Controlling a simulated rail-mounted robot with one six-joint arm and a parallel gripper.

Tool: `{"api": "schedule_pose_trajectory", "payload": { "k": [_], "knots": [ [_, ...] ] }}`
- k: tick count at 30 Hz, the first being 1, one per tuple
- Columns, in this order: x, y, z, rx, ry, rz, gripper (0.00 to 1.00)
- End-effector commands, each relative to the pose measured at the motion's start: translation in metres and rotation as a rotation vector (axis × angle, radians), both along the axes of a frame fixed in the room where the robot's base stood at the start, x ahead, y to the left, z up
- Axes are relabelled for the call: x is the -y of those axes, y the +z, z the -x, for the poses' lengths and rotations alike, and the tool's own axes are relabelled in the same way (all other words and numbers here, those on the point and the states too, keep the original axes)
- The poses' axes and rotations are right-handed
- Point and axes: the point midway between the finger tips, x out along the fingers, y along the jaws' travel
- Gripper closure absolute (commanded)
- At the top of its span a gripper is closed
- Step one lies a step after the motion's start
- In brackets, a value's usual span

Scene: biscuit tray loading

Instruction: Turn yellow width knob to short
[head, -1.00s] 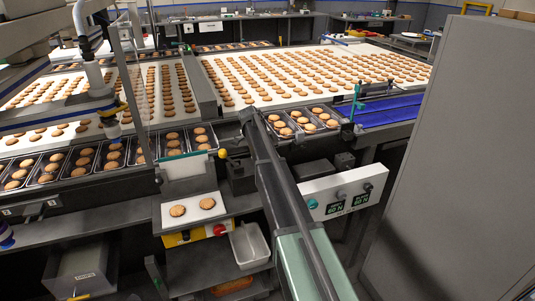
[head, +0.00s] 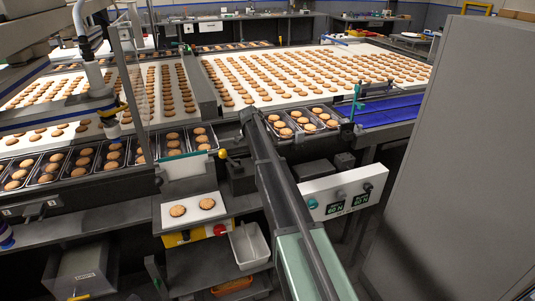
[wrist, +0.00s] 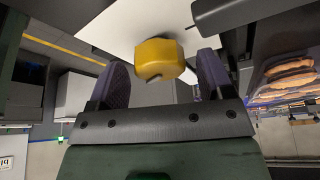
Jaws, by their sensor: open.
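The yellow knob (wrist: 160,59) is large in the wrist view, a faceted block with a small dark mark on its near edge. It sits in front of a white panel (wrist: 118,25). My gripper (wrist: 162,66) has its two purple-grey fingers apart, one on each side of the knob. A gap shows on both sides, so the fingers do not appear to grip it. In the head view my arm reaches in from the bottom, and the gripper cannot be made out. A small yellow ball (head: 223,153) shows left of the arm; I cannot tell if it is the same knob.
A dark cylindrical part (wrist: 235,14) lies close above the right finger. Trays of biscuits (wrist: 285,78) are at the right in the wrist view. In the head view, a white control box (head: 343,193) stands right of my arm, and a tall grey cabinet (head: 455,150) fills the right side.

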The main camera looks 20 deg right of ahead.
Motion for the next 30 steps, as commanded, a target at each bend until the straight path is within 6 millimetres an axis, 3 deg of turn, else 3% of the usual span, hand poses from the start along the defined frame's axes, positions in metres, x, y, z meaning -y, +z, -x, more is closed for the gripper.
{"api": "schedule_pose_trajectory", "payload": {
  "k": [5, 12, 15, 30],
  "knots": [
    [-0.006, 0.025, -0.003, 0.0, 0.001, 0.0, 0.26],
    [-0.026, 0.082, -0.014, 0.0, 0.001, 0.0, 0.26],
    [-0.033, 0.098, -0.017, 0.0, 0.001, 0.0, 0.26],
    [-0.037, 0.099, -0.018, 0.0, 0.0, 0.0, 0.26]
  ]
}}
